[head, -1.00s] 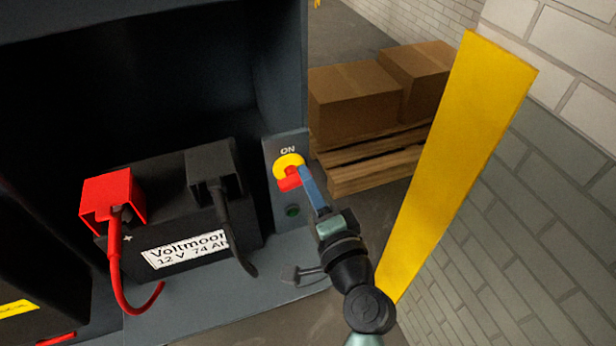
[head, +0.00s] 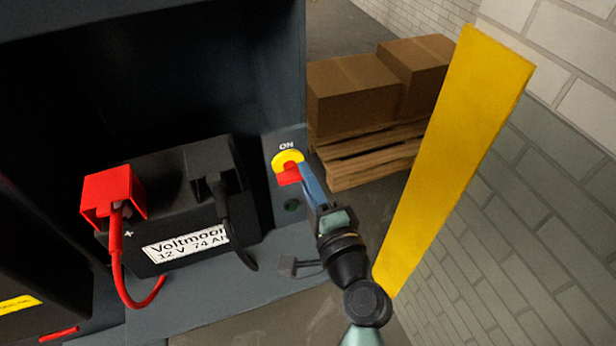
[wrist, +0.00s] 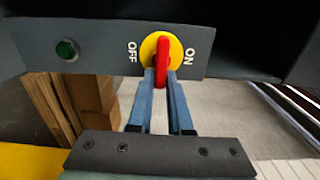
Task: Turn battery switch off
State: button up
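The battery switch (head: 287,158) is a yellow disc with a red handle (head: 287,174) on a grey panel, with ON printed above it. In the wrist view the red handle (wrist: 162,62) stands upright in the picture across the yellow disc (wrist: 174,45), with OFF to its left and ON to its right. My gripper (head: 303,171) reaches the switch from the lower right. In the wrist view its blue fingers (wrist: 161,76) lie close on both sides of the handle's near end and appear closed on it. OFF is hidden in the head view.
A battery (head: 165,215) with a red terminal cover (head: 112,192) and a black one stands left of the switch. A green round part (head: 291,205) sits below it. A yellow post (head: 450,160) rises right of my arm. Boxes (head: 352,100) on a pallet stand behind.

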jog(key=o, duration=0.5)
jog(key=shift+s+a+f, duration=0.1)
jog(key=shift+a+f, duration=0.15)
jog(key=shift+a, duration=0.2)
jog(key=shift+c, duration=0.2)
jog(key=shift+d+r, duration=0.1)
jog(key=b+v, duration=0.2)
jog(key=v, duration=1.1)
jog(key=shift+b, duration=0.3)
jog(key=shift+r, duration=0.1)
